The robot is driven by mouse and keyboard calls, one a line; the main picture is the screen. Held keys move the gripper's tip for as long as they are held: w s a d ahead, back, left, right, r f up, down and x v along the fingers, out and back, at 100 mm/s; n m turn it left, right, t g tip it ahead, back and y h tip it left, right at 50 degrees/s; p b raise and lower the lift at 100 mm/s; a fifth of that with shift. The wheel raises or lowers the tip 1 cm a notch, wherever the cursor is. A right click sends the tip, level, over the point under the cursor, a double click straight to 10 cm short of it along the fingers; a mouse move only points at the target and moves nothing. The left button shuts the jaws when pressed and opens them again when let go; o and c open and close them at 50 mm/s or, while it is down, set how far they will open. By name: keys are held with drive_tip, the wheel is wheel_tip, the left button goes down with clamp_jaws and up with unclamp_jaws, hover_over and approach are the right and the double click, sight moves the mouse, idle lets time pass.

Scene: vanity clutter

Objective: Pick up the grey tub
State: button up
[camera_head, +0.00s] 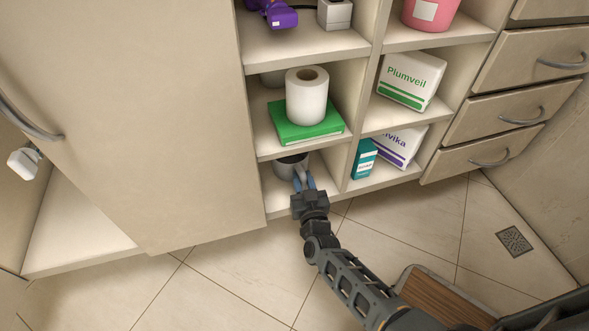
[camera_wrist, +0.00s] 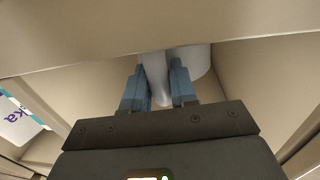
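The grey tub (camera_head: 284,171) stands in the lowest left cubby of the open shelf unit, its dark opening facing up. My gripper (camera_head: 303,181) reaches into this cubby from the front, at the tub's near right side. In the wrist view the tub (camera_wrist: 198,60) shows as a pale rounded body under the shelf edge. A narrow pale part of it lies between the two blue fingers of my gripper (camera_wrist: 160,90), which appear closed against it on both sides. The fingertips and the tub's far side are hidden by the shelf edge.
The shelf board just above carries a green box (camera_head: 305,127) with a paper roll (camera_head: 306,96) on it. A divider separates the right cubby, holding a teal box (camera_head: 364,159) and a white-purple pack (camera_head: 402,148).

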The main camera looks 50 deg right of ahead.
clamp_jaws()
drive_tip(key=shift+r, duration=0.1)
